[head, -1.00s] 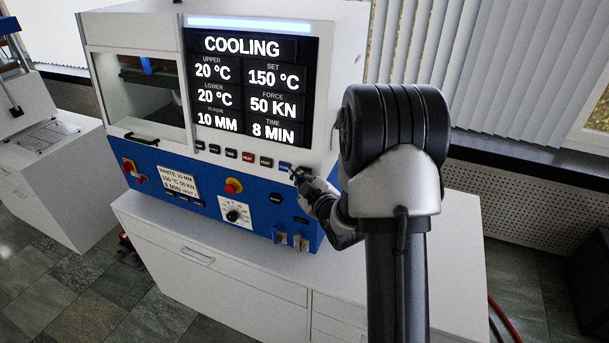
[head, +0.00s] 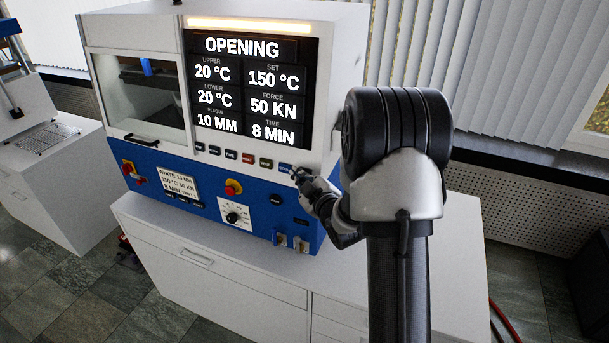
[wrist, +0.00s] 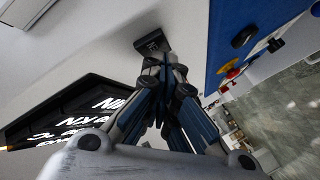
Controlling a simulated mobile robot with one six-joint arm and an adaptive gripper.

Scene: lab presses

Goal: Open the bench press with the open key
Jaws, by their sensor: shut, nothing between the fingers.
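The bench press (head: 325,60) is a white cabinet with a blue lower front. Its screen (head: 244,90) reads OPENING, under an amber light bar (head: 249,24). A row of small keys, including a red one (head: 248,158) and a blue one (head: 285,168), runs below the screen. My gripper (head: 297,174) is at the right end of this row, its fingers closed together and empty. In the wrist view the fingertips (wrist: 165,62) are close to a dark key (wrist: 153,40). I cannot read its label or tell whether they touch. In the head view the gripper covers this spot.
The press chamber window (head: 140,92) with its black handle is at the left. A red stop button (head: 233,187) and a dial (head: 236,213) sit on the blue panel. The white cabinet (head: 210,262) carries the press. Another machine stands at far left.

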